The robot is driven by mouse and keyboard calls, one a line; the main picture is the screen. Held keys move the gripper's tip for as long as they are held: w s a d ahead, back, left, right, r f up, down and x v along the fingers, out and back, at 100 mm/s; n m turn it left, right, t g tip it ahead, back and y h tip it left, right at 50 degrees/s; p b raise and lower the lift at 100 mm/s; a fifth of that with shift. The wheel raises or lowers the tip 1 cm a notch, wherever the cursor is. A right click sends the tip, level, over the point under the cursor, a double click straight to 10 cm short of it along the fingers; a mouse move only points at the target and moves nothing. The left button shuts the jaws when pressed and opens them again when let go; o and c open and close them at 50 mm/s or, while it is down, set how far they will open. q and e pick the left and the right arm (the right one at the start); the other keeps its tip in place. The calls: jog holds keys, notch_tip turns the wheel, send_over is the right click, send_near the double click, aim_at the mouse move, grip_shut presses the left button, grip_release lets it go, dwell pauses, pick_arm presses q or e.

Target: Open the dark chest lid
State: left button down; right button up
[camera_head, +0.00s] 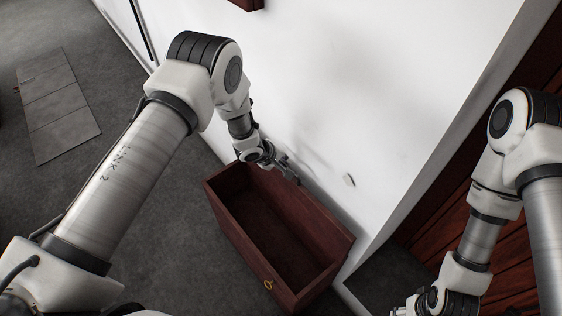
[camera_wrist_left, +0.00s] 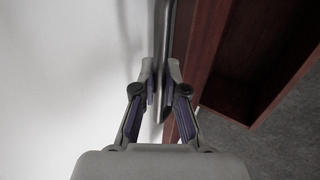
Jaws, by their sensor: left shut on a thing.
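The dark red-brown chest (camera_head: 237,232) stands by the white wall with its top open, and its empty inside shows in the head view. Its lid (camera_head: 322,213) stands raised along the wall side, seen nearly edge-on. My left gripper (camera_head: 290,173) is at the upper edge of the lid, near its far corner. A gold clasp (camera_head: 268,285) shows on the chest front. My right gripper (camera_head: 432,300) is low at the right, its fingers unclear.
The white wall (camera_head: 320,80) is close behind the lid and my left gripper. A reddish wooden surface (camera_head: 510,250) is at the right. Grey floor (camera_head: 160,215) is clear left of the chest, with a flat panel (camera_head: 58,105) farther off.

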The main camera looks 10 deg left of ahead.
dwell(0.4)
pick_arm(q)
jog(key=c, duration=1.2)
grip_release()
jog(key=shift+r, duration=0.1)
jog(key=v, duration=1.1)
jog(key=shift+s+a+r, duration=0.15)
jog(key=shift+r, duration=0.15)
